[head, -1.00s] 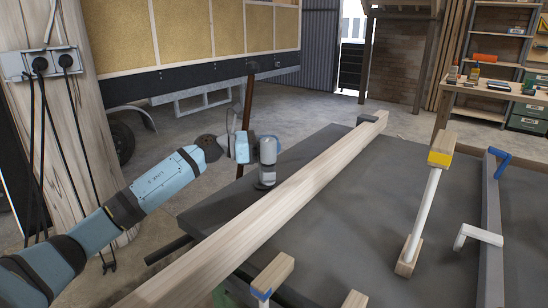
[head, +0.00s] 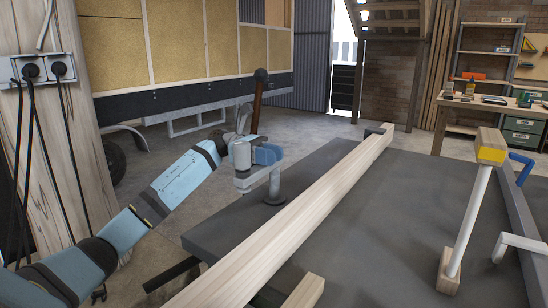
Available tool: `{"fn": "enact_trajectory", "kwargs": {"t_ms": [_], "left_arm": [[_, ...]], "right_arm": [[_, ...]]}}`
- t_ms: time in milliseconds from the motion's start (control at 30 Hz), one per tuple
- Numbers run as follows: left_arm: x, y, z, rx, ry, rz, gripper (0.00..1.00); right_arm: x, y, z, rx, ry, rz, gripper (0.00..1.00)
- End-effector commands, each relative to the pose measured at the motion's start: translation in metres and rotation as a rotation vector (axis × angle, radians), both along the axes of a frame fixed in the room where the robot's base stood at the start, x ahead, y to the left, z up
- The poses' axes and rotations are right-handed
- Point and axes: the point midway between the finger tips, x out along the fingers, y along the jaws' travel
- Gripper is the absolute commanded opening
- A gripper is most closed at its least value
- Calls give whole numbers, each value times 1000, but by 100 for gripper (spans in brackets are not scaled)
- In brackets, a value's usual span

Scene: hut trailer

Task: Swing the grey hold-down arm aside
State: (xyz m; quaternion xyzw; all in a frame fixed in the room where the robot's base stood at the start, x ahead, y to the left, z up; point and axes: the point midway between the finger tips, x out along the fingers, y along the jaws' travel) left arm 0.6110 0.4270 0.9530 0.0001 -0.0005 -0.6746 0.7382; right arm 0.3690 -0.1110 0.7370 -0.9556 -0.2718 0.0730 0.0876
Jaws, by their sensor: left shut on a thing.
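The grey hold-down arm (head: 250,183) sits on a short upright post (head: 275,185) with a round base on the dark grey bench top (head: 225,225), near its left edge. The arm points left from the post, out toward the bench edge and clear of the long pale beam (head: 285,230). My left gripper (head: 255,160) is shut on the arm from above and partly hides it; its fingertips are hard to make out. My right gripper is not in view.
The beam lies lengthwise along the bench. A white bar with wooden end blocks (head: 470,215) stands to the right, near a grey rail (head: 521,215) with a blue handle. A wooden-handled tool (head: 257,108) stands behind my left gripper. Open bench lies between beam and bar.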

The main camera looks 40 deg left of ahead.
Motion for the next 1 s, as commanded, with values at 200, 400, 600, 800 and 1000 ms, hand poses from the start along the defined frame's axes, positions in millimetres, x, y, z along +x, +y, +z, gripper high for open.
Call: {"fn": "enact_trajectory", "kwargs": {"t_ms": [200,400,600,800,1000], "left_arm": [[-2,1,-1,0,1,-45,0],[-2,1,0,0,2,-53,0],[-2,1,0,1,2,-53,0],[-2,1,0,1,1,-52,48],[-2,1,0,1,1,-51,48]], "right_arm": [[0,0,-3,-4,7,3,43],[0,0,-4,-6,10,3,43],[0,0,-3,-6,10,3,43],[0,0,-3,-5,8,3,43],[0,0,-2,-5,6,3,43]]}}
